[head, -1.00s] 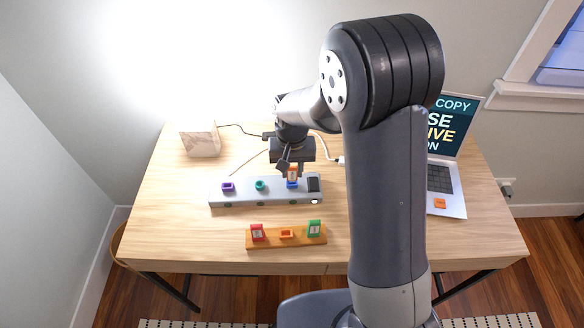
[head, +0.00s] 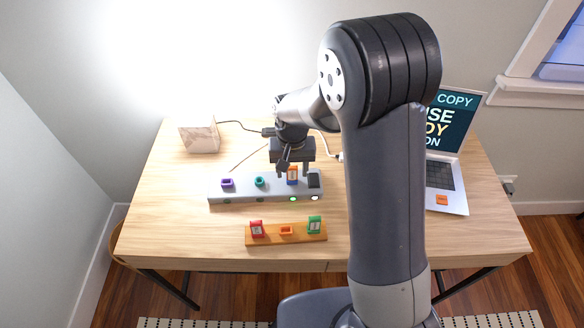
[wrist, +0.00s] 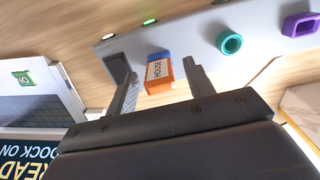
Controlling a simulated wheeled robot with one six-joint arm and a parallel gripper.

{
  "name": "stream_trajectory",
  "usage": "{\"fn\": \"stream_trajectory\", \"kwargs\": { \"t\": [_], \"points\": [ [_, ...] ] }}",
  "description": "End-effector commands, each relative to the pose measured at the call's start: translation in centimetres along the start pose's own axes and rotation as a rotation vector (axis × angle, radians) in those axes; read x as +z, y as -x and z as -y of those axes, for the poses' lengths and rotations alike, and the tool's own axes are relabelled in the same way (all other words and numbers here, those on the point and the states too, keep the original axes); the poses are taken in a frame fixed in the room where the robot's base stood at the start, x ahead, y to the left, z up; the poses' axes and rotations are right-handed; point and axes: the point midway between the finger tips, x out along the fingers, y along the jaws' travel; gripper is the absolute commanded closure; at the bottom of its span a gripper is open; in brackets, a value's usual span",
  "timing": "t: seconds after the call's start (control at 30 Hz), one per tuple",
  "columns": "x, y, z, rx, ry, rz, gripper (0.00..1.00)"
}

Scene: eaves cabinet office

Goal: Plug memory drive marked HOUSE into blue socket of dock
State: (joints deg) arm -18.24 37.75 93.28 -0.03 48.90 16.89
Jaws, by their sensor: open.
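The orange memory drive (wrist: 158,77), with a white label that reads HOUSE, stands in the blue socket (wrist: 160,56) of the grey dock (head: 243,199). The drive also shows in the head view (head: 292,173), upright over the blue socket. My gripper (wrist: 155,82) is open, with one finger on each side of the drive and a gap visible on both sides. In the head view my gripper (head: 292,172) is just above and behind the drive. A green light (head: 293,199) glows on the dock front below the blue socket.
The dock also has a purple socket (head: 227,183) and a teal socket (head: 259,181). A wooden holder (head: 270,240) in front carries a red drive (head: 257,229) and a green drive (head: 314,224). A laptop (head: 446,195) stands at right, a pale block (head: 199,139) at back left.

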Motion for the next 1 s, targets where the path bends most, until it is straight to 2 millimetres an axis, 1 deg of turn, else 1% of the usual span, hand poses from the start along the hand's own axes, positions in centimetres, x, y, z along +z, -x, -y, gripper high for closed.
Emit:
{"fn": "stream_trajectory", "kwargs": {
  "t": [0.23,0.37,0.47,0.7,0.8,0.9,1.0],
  "points": [
    [0.0,0.1,0.0,0.0,0.0,0.0,0.48],
    [-0.1,1.0,0.0,-0.001,0.0,-0.004,0.48],
    [-0.1,2.7,0.0,-0.002,0.0,-0.006,0.48],
    [-0.1,7.6,0.0,-0.001,0.0,-0.005,0.48],
    [-0.1,9.1,0.0,-0.001,0.0,-0.004,0.48],
    [-0.1,10.2,0.0,-0.001,0.0,-0.003,0.48],
    [0.0,10.7,0.0,0.0,0.0,0.0,0.48]
  ]
}}
